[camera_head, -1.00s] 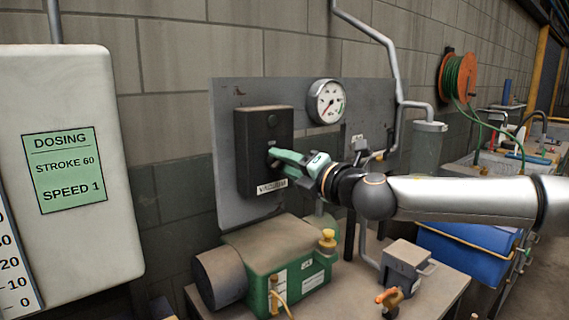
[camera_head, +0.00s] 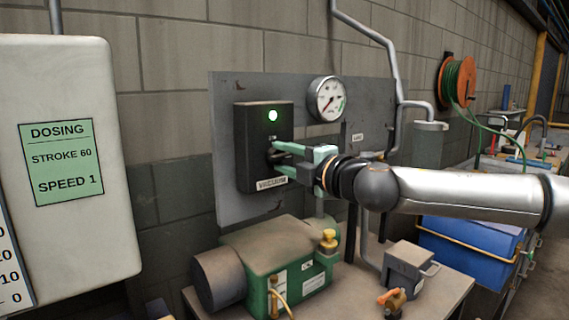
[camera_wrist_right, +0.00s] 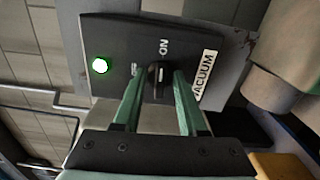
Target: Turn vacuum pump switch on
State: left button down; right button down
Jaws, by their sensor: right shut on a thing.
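The black vacuum switch box (camera_head: 250,150) is mounted on the grey wall panel, with a VACUUM label (camera_head: 271,184) at its bottom. Its lamp (camera_head: 273,116) glows green; the lit lamp also shows in the right wrist view (camera_wrist_right: 100,65). My right gripper (camera_head: 279,158) is at the box front, its green fingers one above the other. In the right wrist view, the fingers are on either side of the black switch knob (camera_wrist_right: 159,80), shut on it. The ON marking (camera_wrist_right: 164,47) is beside the knob. My left gripper is not in view.
A pressure gauge (camera_head: 327,99) and grey pipes are on the wall right of the box. The green pump (camera_head: 285,265) stands on a bench below, beside a small grey box (camera_head: 409,263). A white dosing unit (camera_head: 70,240) fills the left.

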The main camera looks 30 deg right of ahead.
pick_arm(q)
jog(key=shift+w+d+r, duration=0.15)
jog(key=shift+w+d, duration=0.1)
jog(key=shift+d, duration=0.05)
pick_arm(e)
jog(key=shift+m, duration=0.4)
jog(key=shift+c, duration=2.4)
grip_release()
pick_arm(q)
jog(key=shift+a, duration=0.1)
pick_arm(e)
jog(key=shift+s, duration=0.1)
